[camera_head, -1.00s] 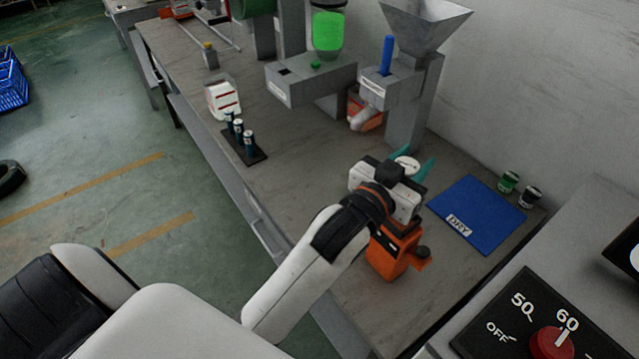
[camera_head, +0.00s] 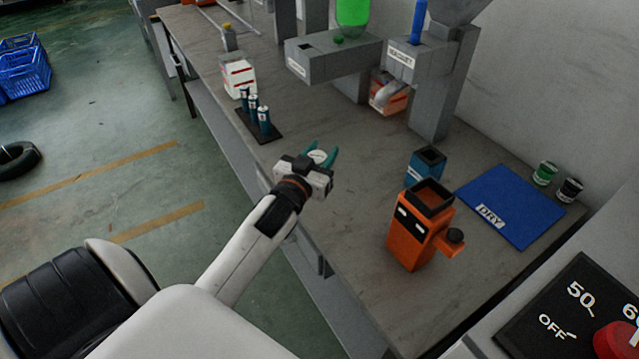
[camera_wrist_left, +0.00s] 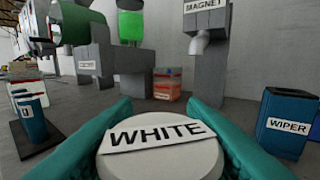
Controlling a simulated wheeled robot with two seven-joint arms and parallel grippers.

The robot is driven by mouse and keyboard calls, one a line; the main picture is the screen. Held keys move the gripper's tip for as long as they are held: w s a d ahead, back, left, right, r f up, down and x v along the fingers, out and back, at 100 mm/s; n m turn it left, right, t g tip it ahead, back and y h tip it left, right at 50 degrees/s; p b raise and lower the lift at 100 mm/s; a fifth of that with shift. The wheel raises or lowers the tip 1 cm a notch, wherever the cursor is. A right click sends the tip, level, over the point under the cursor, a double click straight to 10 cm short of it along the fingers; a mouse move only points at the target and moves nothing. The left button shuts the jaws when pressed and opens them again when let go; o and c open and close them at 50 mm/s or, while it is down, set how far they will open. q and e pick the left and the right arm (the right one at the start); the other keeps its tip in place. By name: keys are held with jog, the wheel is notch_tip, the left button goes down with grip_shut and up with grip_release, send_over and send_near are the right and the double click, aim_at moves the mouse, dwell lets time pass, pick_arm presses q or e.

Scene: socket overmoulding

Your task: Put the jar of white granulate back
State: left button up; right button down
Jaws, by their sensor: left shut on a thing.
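The jar of white granulate shows a round white lid labelled WHITE (camera_wrist_left: 160,160) in the left wrist view; its body is hidden below the lid. In the head view its pale lid (camera_head: 318,157) shows between the teal fingers. My left gripper (camera_head: 321,154) is shut on the jar, over the table's front part, right of the black rack with dark blue vials (camera_head: 264,122). I cannot tell whether the jar touches the table. My right gripper is not in view.
An orange container (camera_head: 408,243) and a blue WIPER box (camera_head: 427,160) stand to the right, left of the blue DRY mat (camera_head: 515,205). Green and black jars (camera_head: 543,173) stand behind the mat. Grey machines (camera_head: 335,57) line the back. Bare table (camera_head: 345,125) lies behind the gripper.

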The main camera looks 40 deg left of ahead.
pick_arm(q)
notch_tip(320, 180, down, 7)
jog(key=shift+r+b, duration=0.1)
jog(key=shift+b, duration=0.3)
jog(key=shift+f, duration=0.2)
jog(key=o, duration=1)
jog(key=shift+c, duration=0.2)
jog(key=shift+r, duration=0.1)
jog(key=shift+s+r, duration=0.1)
jog(key=shift+r, duration=0.05)
jog(key=s+d, duration=0.2)
jog(key=s, duration=0.9)
jog(key=shift+s+b, duration=0.35)
